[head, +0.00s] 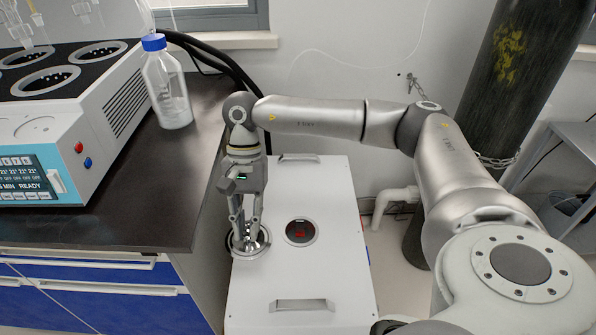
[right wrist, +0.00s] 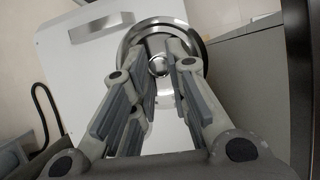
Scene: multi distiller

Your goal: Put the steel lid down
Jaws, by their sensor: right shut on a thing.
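The steel lid (head: 262,247) is a shiny round disc with a small knob, at the left side of the white box's top. It also shows in the right wrist view (right wrist: 150,32), with a darker ring around part of it. My right gripper (head: 246,236) points down over the lid. In the right wrist view, its fingers (right wrist: 165,62) are shut on the lid's knob. The lid looks level and very close to the box top; I cannot tell whether it rests there. My left gripper is not in view.
The white box (head: 335,275) has handles and a round dark port with red inside (head: 301,232). A black bench (head: 130,200) stands close on the left, with a blue-capped bottle (head: 168,90) and a heating unit (head: 80,130). A gas cylinder (head: 510,80) stands behind my right arm.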

